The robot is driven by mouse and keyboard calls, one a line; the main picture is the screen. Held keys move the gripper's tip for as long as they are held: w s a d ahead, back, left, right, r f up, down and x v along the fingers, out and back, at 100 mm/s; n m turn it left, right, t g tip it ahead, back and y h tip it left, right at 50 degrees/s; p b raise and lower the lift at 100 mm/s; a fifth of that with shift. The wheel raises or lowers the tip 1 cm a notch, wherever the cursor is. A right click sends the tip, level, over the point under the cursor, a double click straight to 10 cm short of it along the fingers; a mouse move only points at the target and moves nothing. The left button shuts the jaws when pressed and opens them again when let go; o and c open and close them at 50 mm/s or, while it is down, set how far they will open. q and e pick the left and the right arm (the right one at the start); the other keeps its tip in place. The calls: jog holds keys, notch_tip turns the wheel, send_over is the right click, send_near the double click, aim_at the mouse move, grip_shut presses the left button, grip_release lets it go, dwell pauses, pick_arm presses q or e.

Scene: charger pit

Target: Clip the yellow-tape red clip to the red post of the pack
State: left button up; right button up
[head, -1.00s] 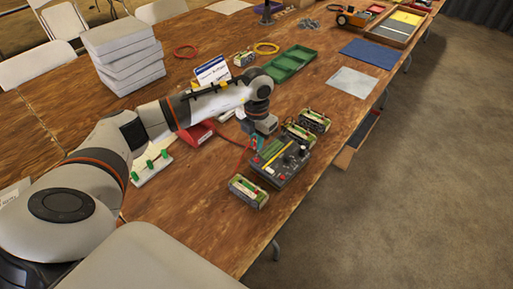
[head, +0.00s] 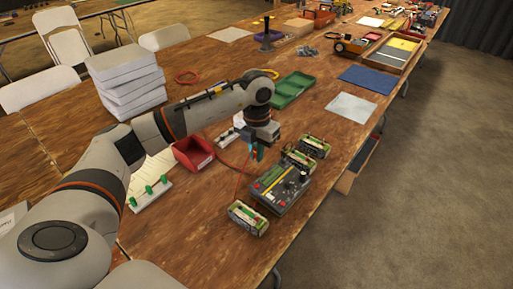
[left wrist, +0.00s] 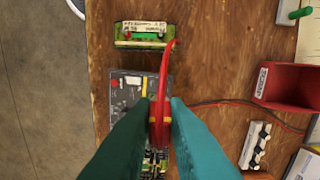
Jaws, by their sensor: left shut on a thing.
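My left gripper (head: 257,153) has teal fingers and is shut on the red clip (left wrist: 163,85), which has a yellow tape band. In the left wrist view the clip's red jaws point up the picture, past the fingertips (left wrist: 161,104). The clip is held above the grey charger (head: 281,187), which also shows in the left wrist view (left wrist: 125,90). A green and white pack (head: 248,217) lies at the charger's near end. It is at the top of the left wrist view (left wrist: 145,43), with a small red spot, perhaps its red post, at its left. My right gripper is out of view.
Two more packs (head: 299,160) (head: 315,146) stand past the charger. A red bin (head: 194,153), a white strip with green pegs (head: 150,193) and a green tray (head: 293,89) are on the wooden table. A cable runs from near the red bin toward the charger.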

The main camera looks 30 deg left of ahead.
pick_arm(q)
jog(key=s+d+f+n+p, duration=0.1)
jog(key=s+n, duration=0.3)
jog(key=n, duration=0.4)
jog(key=s+d+f+n+p, duration=0.2)
jog(key=s+d+n, duration=0.2)
jog(key=n, duration=0.4)
jog(key=shift+s+d+f+n, duration=0.25)
jog(key=shift+d+f+n, duration=0.05)
jog(key=shift+n, duration=0.1)
jog(key=shift+f, duration=0.2)
jog(key=shift+f+b, duration=2.55)
jog(key=shift+f, duration=0.8)
jog(key=shift+f, duration=0.2)
